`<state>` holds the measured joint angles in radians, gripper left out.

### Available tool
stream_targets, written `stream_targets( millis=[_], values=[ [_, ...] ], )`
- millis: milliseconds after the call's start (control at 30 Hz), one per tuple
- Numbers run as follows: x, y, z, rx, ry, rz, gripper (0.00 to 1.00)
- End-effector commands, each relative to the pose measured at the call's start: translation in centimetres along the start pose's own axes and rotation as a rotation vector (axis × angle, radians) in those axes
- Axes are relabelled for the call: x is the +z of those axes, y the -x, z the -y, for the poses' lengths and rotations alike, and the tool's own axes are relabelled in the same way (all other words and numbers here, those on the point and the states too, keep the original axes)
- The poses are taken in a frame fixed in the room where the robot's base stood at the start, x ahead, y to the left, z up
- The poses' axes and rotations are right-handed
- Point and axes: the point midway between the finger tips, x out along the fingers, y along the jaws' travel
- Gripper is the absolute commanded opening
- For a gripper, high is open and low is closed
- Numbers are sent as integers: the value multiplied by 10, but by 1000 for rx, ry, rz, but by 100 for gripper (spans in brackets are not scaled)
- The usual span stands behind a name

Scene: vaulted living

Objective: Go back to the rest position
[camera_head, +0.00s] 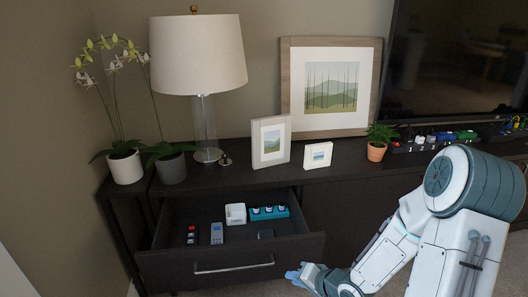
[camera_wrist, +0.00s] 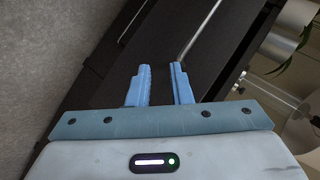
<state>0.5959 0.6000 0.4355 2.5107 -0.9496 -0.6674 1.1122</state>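My gripper (camera_head: 298,275) is low, just in front of the right end of the open drawer (camera_head: 210,262). In the wrist view its two blue fingers (camera_wrist: 160,68) stand apart with nothing between them, so it is open and empty. The drawer's dark front and a metal handle (camera_wrist: 199,30) show beyond the fingertips in the wrist view. The handle (camera_head: 233,268) also shows in the head view, left of my gripper. The fingers appear clear of the handle. Exact finger contact with the drawer front cannot be told.
The pulled-out drawer holds a white container (camera_head: 235,213), a teal holder (camera_head: 269,212), a grey remote-like item (camera_head: 217,233) and other small items. On the dark cabinet (camera_head: 222,182) stand a lamp (camera_head: 198,55), potted plants, picture frames and a television (camera_head: 460,60). Carpet lies in front.

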Motion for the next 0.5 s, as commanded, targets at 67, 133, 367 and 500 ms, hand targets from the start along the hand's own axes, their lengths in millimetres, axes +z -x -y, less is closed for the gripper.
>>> stream_targets(
  millis=[67,133,367,500],
  values=[
    [-19,25,10,127,102,-25,19],
    [-33,44,14,236,176,-40,19],
    [-68,124,42,546,352,-65,19],
    [-77,177,70,687,407,-53,19]
  ],
)
